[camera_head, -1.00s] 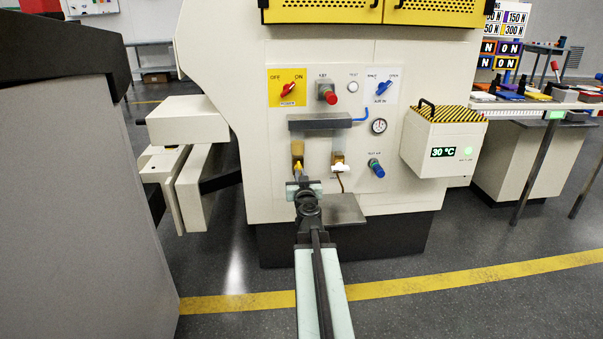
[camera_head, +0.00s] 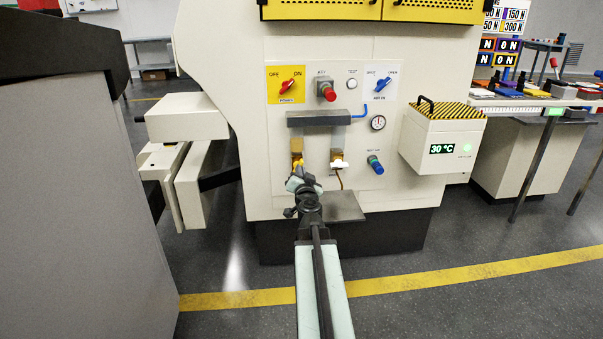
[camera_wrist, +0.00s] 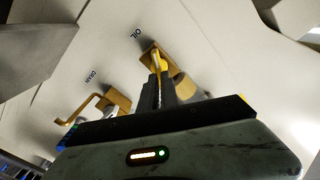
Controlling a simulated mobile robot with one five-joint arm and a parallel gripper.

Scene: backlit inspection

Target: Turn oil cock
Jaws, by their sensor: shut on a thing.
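The oil cock is a brass valve (camera_head: 297,146) with a small yellow lever (camera_head: 298,164), on the lower left of the machine's front panel. In the wrist view the brass body (camera_wrist: 176,66) sits beside the "OIL" label, with the yellow lever (camera_wrist: 156,60) at its front. My gripper (camera_head: 299,174) is at the lever, and its dark fingers (camera_wrist: 158,80) are closed together on it in the wrist view. The wrist is rolled to a tilt. The fingers hide part of the lever, so its exact angle is hard to tell.
The drain cock (camera_head: 337,157), with a white handle and bent pipe, is close on the right. A grey shelf (camera_head: 339,207) juts out below it. A dark bar (camera_head: 318,118) sits above both cocks. A blue knob (camera_head: 375,165) and a temperature box (camera_head: 440,145) are farther right.

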